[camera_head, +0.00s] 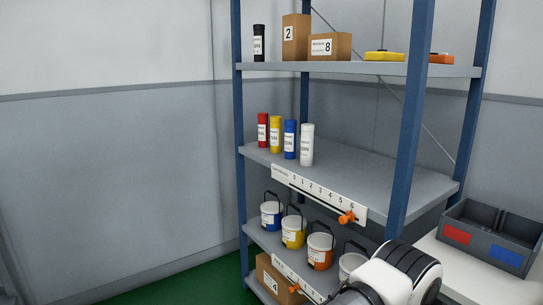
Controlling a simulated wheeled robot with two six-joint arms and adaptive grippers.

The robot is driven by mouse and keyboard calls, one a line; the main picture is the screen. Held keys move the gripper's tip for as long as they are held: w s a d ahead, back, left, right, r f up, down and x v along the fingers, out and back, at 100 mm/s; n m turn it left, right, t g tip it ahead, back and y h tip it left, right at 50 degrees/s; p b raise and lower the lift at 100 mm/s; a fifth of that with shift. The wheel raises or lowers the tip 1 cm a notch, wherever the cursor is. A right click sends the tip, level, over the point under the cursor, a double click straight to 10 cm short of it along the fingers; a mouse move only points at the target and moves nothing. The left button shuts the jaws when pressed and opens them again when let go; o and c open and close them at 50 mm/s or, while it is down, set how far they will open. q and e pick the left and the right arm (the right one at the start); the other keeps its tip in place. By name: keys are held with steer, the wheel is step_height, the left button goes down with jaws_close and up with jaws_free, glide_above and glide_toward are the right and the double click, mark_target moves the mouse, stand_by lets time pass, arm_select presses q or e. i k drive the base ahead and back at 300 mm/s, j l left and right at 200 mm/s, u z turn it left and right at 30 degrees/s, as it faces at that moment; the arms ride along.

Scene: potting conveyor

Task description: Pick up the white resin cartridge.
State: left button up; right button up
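The white resin cartridge (307,145) stands upright on the middle shelf (370,180) of a blue-posted rack. It is the rightmost and nearest of a row, beside a blue cartridge (290,139), a yellow cartridge (275,134) and a red cartridge (262,130). Its label faces me, and nothing hides it. A white and black link of my own arm shows at the bottom right, in front of the lower shelf. Neither of my grippers is in view.
The top shelf (365,68) holds a black cartridge (259,43), boxes and yellow and orange items. The middle shelf is bare right of the cartridges. A scale with an orange slider (346,217) runs along its front edge. Buckets stand below. A grey bin (492,229) sits at right.

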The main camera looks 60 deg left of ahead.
mark_target(307, 144)
steer(key=u, duration=1.7)
